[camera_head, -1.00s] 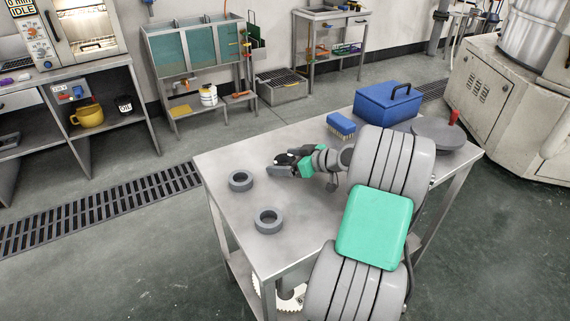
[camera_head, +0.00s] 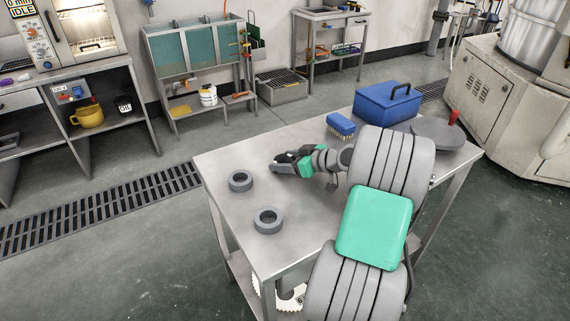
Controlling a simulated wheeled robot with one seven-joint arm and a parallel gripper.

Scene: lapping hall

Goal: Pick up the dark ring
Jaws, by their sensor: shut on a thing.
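My gripper (camera_head: 280,166) is low over the left half of the steel table (camera_head: 225,215), pointing left. Its jaws are shut on a dark thing (camera_head: 282,158), which I take to be the dark ring; it is small and mostly hidden by the fingers. I cannot tell whether it touches the table top. Two grey rings lie flat on the table apart from the gripper: one (camera_head: 241,189) to the left, the other (camera_head: 268,229) nearer the front edge.
A blue brush (camera_head: 341,124), a blue box with a black handle (camera_head: 388,108) and a round grey plate with a red knob (camera_head: 440,136) stand toward the table's back right. The left side of the table top around the rings is clear.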

